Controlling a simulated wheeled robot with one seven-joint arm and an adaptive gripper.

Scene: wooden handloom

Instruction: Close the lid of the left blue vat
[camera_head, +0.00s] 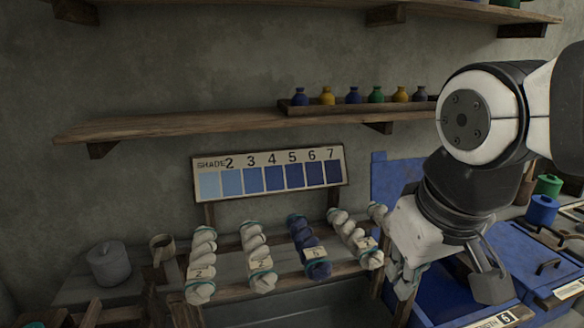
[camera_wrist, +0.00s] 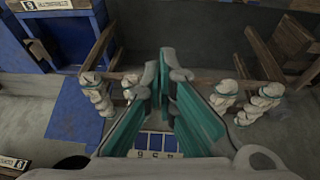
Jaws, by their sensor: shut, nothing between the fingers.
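The left blue vat (camera_head: 445,303) stands at the lower right in the head view, partly hidden behind my arm. A flat blue panel (camera_head: 394,176), which looks like its raised lid, stands upright against the wall behind it. In the wrist view the vat (camera_wrist: 72,38) is at the upper left and the blue panel (camera_wrist: 72,118) at the left. My gripper (camera_wrist: 165,72) is shut and empty, its teal-padded fingers close together. It points between the skeins, to the side of the panel and apart from it. My arm hides part of the panel in the head view.
Twisted skeins (camera_head: 257,257) hang on a wooden rack left of my arm. A shade card (camera_head: 268,172) stands behind them. A wooden shelf (camera_head: 180,127) carries small bottles above. A second blue vat with a closed, handled lid (camera_head: 535,262) is at the right.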

